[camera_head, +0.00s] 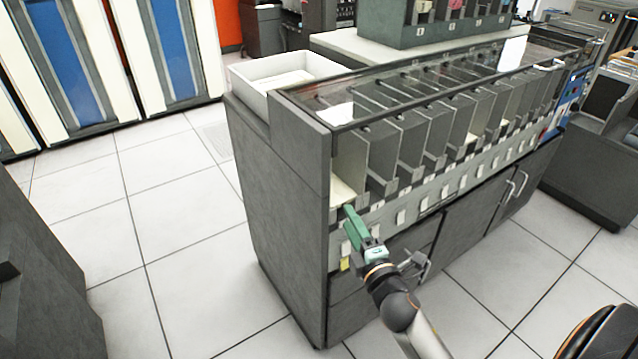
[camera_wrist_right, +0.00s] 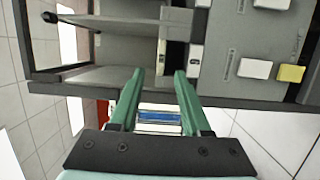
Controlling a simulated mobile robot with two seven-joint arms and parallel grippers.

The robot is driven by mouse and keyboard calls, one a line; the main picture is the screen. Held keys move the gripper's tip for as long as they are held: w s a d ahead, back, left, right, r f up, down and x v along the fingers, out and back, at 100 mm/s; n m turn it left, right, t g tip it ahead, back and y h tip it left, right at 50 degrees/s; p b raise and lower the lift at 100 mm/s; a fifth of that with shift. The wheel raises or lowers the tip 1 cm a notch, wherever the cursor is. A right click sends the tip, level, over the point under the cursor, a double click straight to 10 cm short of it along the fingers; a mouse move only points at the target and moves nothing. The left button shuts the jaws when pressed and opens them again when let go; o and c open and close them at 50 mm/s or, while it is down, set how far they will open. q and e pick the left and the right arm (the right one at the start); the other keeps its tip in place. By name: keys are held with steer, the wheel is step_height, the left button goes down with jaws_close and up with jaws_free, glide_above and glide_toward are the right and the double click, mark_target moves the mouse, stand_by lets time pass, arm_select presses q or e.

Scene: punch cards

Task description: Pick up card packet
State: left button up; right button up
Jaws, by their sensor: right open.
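A cream stack that looks like the card packet (camera_head: 342,190) lies in the nearest, leftmost pocket of the grey card sorter (camera_head: 285,185) in the head view. My right gripper (camera_head: 350,212) has green fingers and reaches up to the front of that pocket, just below the cream stack. In the right wrist view the right gripper (camera_wrist_right: 160,75) is open, with nothing held between its fingers. The fingertips there are near the pocket's edge and the panel beside it. I cannot clearly make out the packet in the wrist view. My left gripper is not in view.
A row of grey pocket dividers (camera_head: 412,150) runs right from the leftmost pocket. Below is a panel with pale buttons and a yellow one (camera_head: 345,263). A white bin (camera_head: 247,80) stands at the sorter's left end. The tiled floor (camera_head: 185,260) to the left is clear.

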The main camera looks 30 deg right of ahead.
mark_target(340, 205)
steer(key=shift+w+d, duration=0.25)
steer(key=shift+w, duration=1.15)
steer(key=shift+w+d, duration=0.25)
steer(key=shift+w, duration=1.15)
steer(key=shift+w+d, duration=0.25)
steer(key=shift+w, duration=1.15)
jaws_close()
